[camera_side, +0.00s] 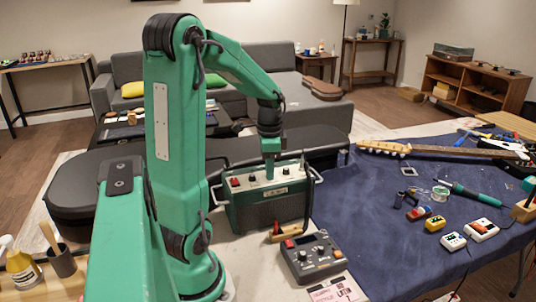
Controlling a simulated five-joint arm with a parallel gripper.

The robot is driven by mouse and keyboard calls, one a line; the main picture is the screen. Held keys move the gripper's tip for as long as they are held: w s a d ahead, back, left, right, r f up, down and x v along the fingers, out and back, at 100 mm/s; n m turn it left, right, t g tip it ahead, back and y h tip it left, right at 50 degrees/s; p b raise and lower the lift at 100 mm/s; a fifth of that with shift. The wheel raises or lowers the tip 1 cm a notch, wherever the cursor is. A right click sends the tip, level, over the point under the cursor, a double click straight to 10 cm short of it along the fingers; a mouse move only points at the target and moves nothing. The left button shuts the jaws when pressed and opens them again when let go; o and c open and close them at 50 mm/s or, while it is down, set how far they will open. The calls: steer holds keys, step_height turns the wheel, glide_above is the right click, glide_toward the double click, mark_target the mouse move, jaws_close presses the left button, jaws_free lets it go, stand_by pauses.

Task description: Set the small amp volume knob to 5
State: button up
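The small amp (270,209) is a green box with a dark grille front and handles at its sides. It stands on the bench beside the blue cloth. Its light top panel (262,186) carries small knobs and red parts at the left. Which knob is the volume knob, and its setting, are too small to read. My gripper (269,175) points straight down at the middle of the panel, its tip at or just above a knob. I cannot tell whether it touches. The fingers are too small to show whether they are open or shut.
A grey pedal unit with knobs (312,257) sits in front of the amp, with a small wood-handled tool (285,234) between them. The blue cloth (350,205) at right holds a guitar neck (430,150), small pedals and a green soldering iron (477,194). A dark case (72,185) lies left.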

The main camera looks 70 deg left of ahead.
steer(key=shift+r, duration=0.1)
steer(key=shift+r, duration=3.4)
steer(key=shift+r, duration=0.1)
steer(key=shift+r, duration=2.9)
steer(key=shift+d, duration=0.1)
steer(key=s+d+f+n+t, duration=0.1)
steer(key=d+t, duration=0.1)
steer(key=d, duration=0.9)
steer(key=s+d+f+n+t, duration=0.2)
steer(key=d+t, duration=0.1)
steer(key=d, duration=0.8)
steer(key=shift+d+f+t, duration=0.2)
steer(key=shift+f+t, duration=0.05)
steer(key=shift+t, duration=0.05)
